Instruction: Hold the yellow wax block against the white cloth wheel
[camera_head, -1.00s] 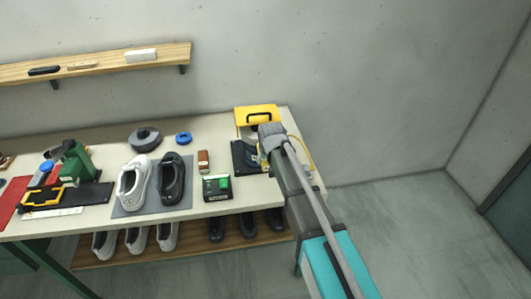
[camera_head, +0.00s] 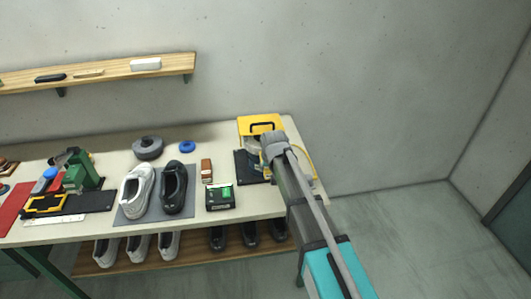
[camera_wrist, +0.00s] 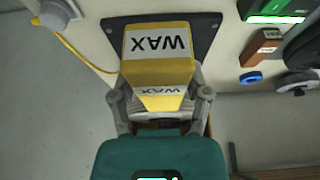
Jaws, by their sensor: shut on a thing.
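The yellow wax block (camera_wrist: 157,65), labelled WAX, is held between the fingers of my gripper (camera_wrist: 160,97) in the wrist view. Its far end lies over a dark plate (camera_wrist: 200,28). In the head view my gripper (camera_head: 270,150) is at the right end of the table, in front of a yellow housing with a black handle (camera_head: 262,122). I cannot make out the white cloth wheel clearly; the block and gripper cover much of that spot. Whether the block touches the wheel cannot be told.
A yellow cable (camera_wrist: 85,50) runs beside the dark plate. A green-lit box (camera_head: 220,198), a brown block (camera_head: 206,171), a blue ring (camera_head: 187,147), a grey disc (camera_head: 147,149) and a pair of shoes (camera_head: 173,188) stand to the left. Floor at right is clear.

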